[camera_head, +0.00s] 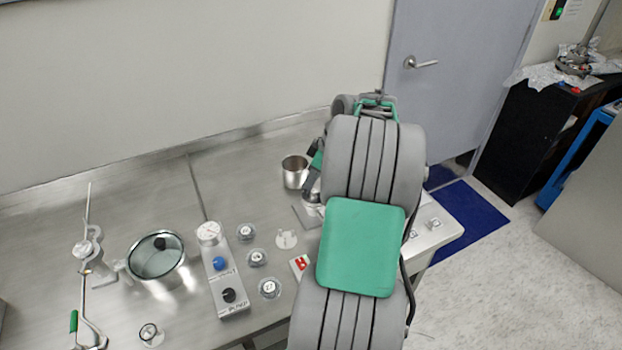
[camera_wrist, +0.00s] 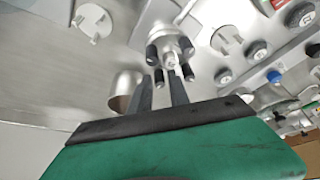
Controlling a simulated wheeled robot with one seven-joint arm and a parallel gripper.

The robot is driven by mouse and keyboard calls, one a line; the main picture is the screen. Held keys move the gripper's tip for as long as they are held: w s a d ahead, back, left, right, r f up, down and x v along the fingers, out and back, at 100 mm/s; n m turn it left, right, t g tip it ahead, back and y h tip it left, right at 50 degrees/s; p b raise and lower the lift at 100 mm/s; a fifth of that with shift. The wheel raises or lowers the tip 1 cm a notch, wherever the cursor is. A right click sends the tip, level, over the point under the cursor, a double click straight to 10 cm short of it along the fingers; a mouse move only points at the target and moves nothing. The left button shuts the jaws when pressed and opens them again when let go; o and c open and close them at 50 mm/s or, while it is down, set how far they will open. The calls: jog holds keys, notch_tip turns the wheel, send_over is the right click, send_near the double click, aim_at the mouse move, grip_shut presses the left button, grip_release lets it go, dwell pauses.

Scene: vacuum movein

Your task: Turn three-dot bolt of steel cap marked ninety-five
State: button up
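In the wrist view a round steel cap (camera_wrist: 168,37) with several dark-headed bolts around it lies just beyond my fingertips. A small pale label or part shows at its near side, too small to read, so I cannot confirm ninety-five or pick out the three-dot bolt. In the head view my arm hides most of the cap, and a bit of steel (camera_head: 313,189) shows beside the cup.
A steel cup (camera_head: 295,172) stands close left of my gripper, also in the wrist view (camera_wrist: 124,92). Several small round knobs (camera_head: 257,258), a gauge panel (camera_head: 228,285) and a glass-lidded pot (camera_head: 157,262) stand further left. Bare steel bench lies behind the pot.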

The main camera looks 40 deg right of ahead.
grip_shut()
dwell(0.3)
jog(key=shift+m+b, duration=0.3)
jog(key=shift+m, duration=0.1)
jog(key=m+h+b, duration=0.1)
jog(key=m, duration=0.2)
jog(key=shift+a+t+b, duration=0.1)
jog(key=shift+t+b, duration=0.3)
jog(key=m+h+b, duration=0.2)
jog(key=m, duration=0.2)
jog(key=shift+a, duration=0.1)
jog(key=m+h, duration=0.1)
jog(key=m, duration=0.1)
jog(key=m+b, duration=0.1)
jog(key=m, duration=0.2)
jog(key=shift+w+g+h+b, duration=0.1)
jog(key=shift+g+h+b, duration=0.2)
jog(key=shift+g+h, duration=0.1)
jog(key=m+g+h, duration=0.1)
jog(key=m, duration=0.3)
jog(key=shift+r+m, duration=0.1)
jog(key=shift+m, duration=0.2)
